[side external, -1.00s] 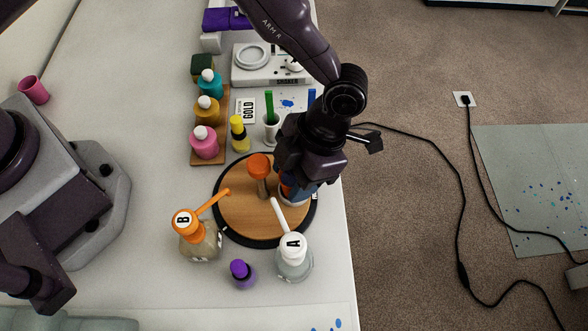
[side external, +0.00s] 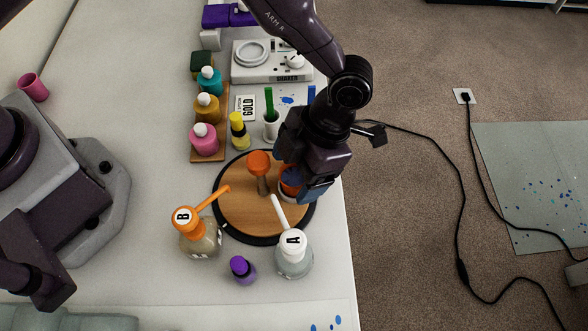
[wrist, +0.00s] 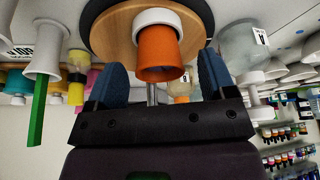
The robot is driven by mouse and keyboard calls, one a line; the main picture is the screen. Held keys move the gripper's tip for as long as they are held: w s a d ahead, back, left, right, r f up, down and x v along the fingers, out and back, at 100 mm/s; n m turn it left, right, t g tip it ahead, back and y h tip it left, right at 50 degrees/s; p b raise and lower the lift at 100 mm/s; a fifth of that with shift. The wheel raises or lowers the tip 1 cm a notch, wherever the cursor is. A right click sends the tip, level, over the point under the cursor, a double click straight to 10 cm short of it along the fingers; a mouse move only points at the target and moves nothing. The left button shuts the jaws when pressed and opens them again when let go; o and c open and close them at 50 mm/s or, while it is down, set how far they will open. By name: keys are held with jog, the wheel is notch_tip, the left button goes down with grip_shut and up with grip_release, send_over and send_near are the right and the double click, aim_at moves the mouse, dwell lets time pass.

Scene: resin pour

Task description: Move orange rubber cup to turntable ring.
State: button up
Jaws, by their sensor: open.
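The orange rubber cup (side external: 287,188) is on the wooden turntable (side external: 240,215), at its right side, partly hidden by my gripper (side external: 305,184). The white turntable ring (side external: 287,199) shows around the cup's base. In the wrist view the orange cup (wrist: 158,55) appears upside down, with its base in the white ring (wrist: 150,17) on the wooden disc. My gripper (wrist: 161,65) is open. Its blue fingers are on either side of the cup with visible gaps, and nothing is held.
An orange-topped post (side external: 259,163) stands on the turntable left of the cup. Bottle B (side external: 199,240), bottle A (side external: 293,258) and a purple-capped bottle (side external: 242,270) stand in front. A white cup with a green stick (side external: 271,125) and a yellow bottle (side external: 239,132) stand behind. Floor lies right.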

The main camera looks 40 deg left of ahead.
jog(key=v, duration=1.1)
jog(key=shift+r, duration=0.25)
